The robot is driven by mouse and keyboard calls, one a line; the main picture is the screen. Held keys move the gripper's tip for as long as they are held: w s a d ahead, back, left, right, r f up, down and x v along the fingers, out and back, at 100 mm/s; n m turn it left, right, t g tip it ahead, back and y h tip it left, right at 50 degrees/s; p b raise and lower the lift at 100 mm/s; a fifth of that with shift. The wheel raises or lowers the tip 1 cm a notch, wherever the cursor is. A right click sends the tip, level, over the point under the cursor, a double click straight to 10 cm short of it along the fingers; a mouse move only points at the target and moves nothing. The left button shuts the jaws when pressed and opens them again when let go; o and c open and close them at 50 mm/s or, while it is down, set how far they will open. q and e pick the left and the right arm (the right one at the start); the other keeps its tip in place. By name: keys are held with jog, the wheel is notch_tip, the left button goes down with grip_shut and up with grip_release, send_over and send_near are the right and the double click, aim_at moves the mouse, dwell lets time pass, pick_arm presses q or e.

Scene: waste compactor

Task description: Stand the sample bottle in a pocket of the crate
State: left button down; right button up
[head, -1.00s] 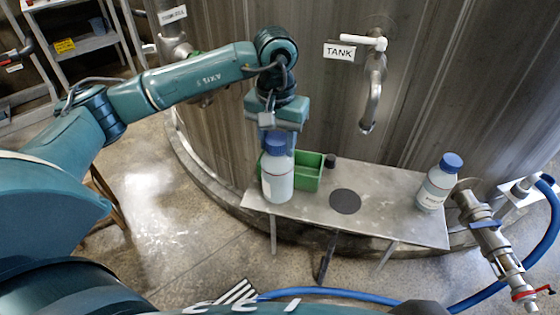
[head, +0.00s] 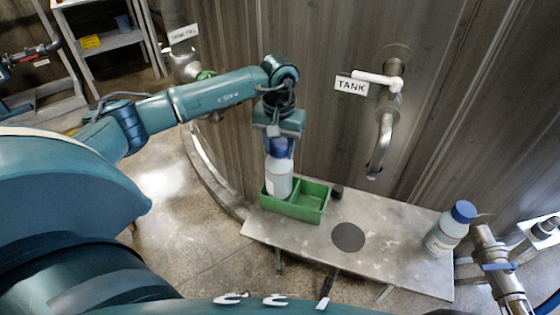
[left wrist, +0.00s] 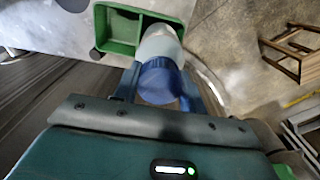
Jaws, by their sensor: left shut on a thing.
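The sample bottle (head: 279,177), white with a blue cap, is upright in my left gripper (head: 279,147). The gripper is shut on it at the cap, which also shows in the left wrist view (left wrist: 160,82). The green crate (head: 307,213) stands at the left end of the metal bench. The bottle is at its left pocket, with its lower end partly behind the crate's front wall; I cannot tell whether it touches the pocket floor. The right pocket is empty. In the left wrist view the crate (left wrist: 119,48) is beside the bottle. My right gripper is out of view.
A second white bottle with a blue cap (head: 449,228) stands at the bench's right end. A dark round disc (head: 348,237) and a small black cap (head: 338,192) are on the bench (head: 396,238). The tank tap (head: 382,140) hangs above it.

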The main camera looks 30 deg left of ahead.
aim_at(280, 159)
pick_arm(q)
jog(key=shift+f, duration=0.25)
notch_tip(280, 159, down, 4)
jog(key=shift+r, duration=0.2)
jog(key=shift+w, duration=0.1)
jog(key=shift+f, duration=0.25)
jog(key=c, duration=0.8)
grip_release()
